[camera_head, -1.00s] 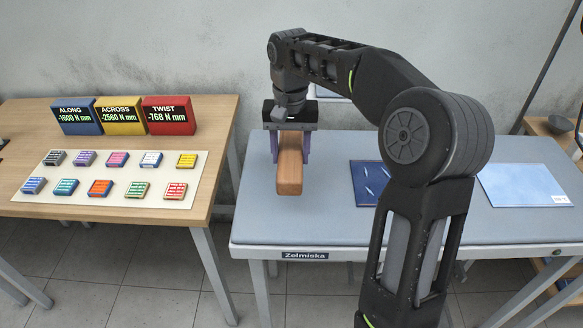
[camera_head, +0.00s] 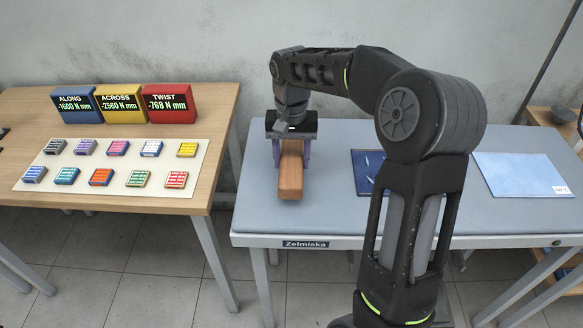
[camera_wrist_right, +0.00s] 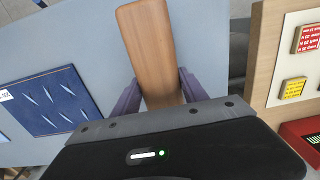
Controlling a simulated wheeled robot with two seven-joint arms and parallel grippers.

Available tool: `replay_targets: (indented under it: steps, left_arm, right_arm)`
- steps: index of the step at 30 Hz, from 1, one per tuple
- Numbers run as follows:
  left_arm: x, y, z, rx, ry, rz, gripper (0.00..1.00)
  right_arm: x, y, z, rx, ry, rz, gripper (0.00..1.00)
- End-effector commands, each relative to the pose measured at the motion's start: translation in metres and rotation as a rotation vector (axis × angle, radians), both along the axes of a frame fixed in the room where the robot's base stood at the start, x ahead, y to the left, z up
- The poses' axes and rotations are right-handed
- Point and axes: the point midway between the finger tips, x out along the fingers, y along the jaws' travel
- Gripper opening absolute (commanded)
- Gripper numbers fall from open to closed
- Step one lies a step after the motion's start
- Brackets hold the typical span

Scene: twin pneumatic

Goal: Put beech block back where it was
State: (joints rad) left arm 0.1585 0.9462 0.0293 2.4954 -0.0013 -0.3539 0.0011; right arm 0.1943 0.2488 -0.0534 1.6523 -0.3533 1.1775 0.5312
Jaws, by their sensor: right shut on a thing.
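The beech block (camera_head: 290,178) is a long reddish-brown wooden bar at the left end of the grey-blue table (camera_head: 330,225). My right gripper (camera_head: 291,152) is shut on the block, with one purple finger on each side of its far part. The near part of the block sticks out toward the table's front edge. In the right wrist view the block (camera_wrist_right: 150,45) runs out from between the purple fingers of my right gripper (camera_wrist_right: 160,98). I cannot tell whether the block touches the table top. My left gripper is not in view.
A blue panel with light marks (camera_head: 369,172) and a pale blue sheet (camera_head: 522,174) lie on the same table. A wooden table (camera_head: 120,215) at the left holds three display boxes (camera_head: 120,104) and a mat (camera_head: 145,187) with several coloured blocks. A gap separates the tables.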

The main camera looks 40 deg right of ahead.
Motion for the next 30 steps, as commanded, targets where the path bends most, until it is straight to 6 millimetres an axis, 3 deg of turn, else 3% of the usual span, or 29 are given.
replay_targets:
  steps: [8, 17, 28, 29, 30]
  left_arm:
    - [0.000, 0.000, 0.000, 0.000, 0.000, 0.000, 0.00]
    - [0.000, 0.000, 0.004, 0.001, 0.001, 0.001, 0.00]
    - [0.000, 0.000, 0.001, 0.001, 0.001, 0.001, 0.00]
    - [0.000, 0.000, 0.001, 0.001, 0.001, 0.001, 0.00]
    - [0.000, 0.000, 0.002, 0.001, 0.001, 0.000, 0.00]
  right_arm:
    - [0.000, 0.000, -0.002, -0.001, -0.001, 0.000, 0.06]
    - [0.000, 0.000, -0.035, 0.000, -0.001, 0.000, 0.06]
    - [0.000, 0.000, -0.040, -0.001, -0.003, 0.000, 0.06]
    - [0.000, 0.000, -0.040, 0.000, -0.001, 0.000, 0.52]
    - [0.000, 0.000, -0.039, 0.000, -0.002, 0.000, 0.55]
